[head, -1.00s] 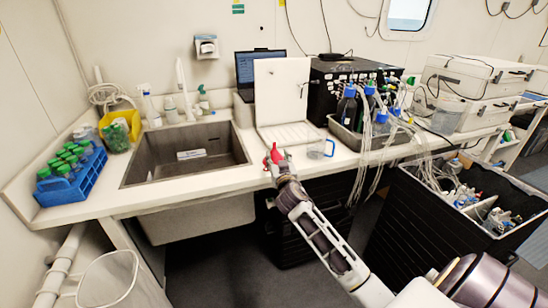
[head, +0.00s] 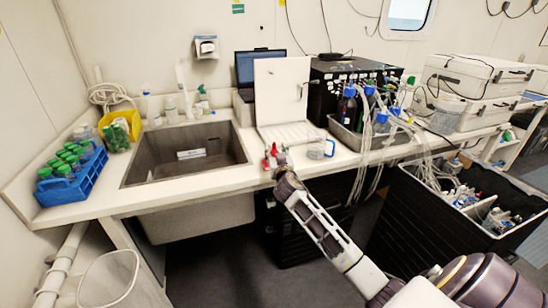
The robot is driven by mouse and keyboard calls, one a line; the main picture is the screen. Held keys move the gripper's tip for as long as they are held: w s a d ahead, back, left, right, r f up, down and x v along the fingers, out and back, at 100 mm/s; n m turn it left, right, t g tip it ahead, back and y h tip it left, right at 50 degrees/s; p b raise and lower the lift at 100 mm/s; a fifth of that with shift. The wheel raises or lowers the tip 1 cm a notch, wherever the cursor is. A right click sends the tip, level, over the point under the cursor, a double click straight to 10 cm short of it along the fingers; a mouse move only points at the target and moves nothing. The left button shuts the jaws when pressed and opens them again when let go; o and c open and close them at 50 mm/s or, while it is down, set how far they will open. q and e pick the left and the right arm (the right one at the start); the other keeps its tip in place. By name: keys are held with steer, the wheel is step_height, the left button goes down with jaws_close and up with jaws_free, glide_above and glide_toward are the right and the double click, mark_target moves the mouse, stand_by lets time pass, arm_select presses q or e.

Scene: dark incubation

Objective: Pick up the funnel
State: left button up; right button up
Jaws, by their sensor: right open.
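The red funnel (head: 274,150) is at the front edge of the white counter, right of the sink. It is small in the head view and partly covered by my right gripper (head: 276,161). Red shows on both sides of a dark finger. My right gripper is open at the funnel, with its arm reaching in from the lower right. I cannot tell whether the fingers touch the funnel. My left gripper is not in view.
A clear beaker (head: 318,149) stands just right of the gripper. A white drying rack (head: 283,95) with a tall back panel stands behind. The sink (head: 165,176) is to the left. A metal tray (head: 345,139) of bottles and tubing is to the right.

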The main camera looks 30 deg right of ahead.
mark_target(274, 147)
steer(key=shift+w, duration=0.1)
steer(key=shift+x, duration=2.5)
steer(key=shift+d, duration=0.1)
steer(key=shift+c, duration=0.4)
steer(key=c, duration=1)
steer(key=shift+f, duration=0.1)
